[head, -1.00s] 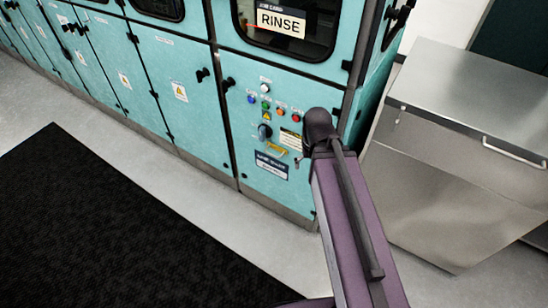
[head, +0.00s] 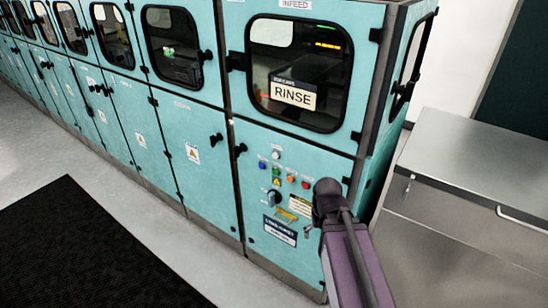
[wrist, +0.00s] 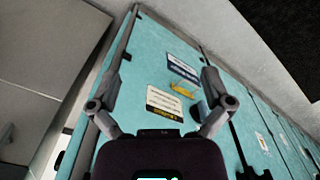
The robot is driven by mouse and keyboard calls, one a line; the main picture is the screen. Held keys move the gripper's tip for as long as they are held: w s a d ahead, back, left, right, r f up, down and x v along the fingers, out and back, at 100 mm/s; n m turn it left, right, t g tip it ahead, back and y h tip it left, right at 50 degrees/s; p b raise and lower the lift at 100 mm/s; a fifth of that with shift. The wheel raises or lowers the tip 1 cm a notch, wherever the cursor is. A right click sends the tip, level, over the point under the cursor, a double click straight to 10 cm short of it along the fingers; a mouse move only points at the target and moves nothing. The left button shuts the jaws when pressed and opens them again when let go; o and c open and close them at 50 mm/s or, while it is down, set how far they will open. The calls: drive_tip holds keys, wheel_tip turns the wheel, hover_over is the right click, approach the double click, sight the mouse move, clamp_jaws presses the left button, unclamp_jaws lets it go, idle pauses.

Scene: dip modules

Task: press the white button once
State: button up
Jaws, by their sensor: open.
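The white button (head: 276,154) is at the top of a small cluster of coloured buttons on the teal cabinet's lower right door. Blue, green, orange and red buttons sit just below it, with a dark rotary knob (head: 273,198) lower down. My gripper (wrist: 162,92) is open and empty in the wrist view, its two fingers spread in front of the door's labels. In the head view my arm stands to the right of the button cluster, and the fingers are mostly hidden behind it. The white button does not show in the wrist view.
The teal cabinet row (head: 188,122) runs away to the left, with black handles and windows. A RINSE sign (head: 293,95) is behind the window above the buttons. A steel bench (head: 470,165) stands at the right. A black mat (head: 80,245) lies on open floor at the left.

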clamp_jaws()
idle(1.3)
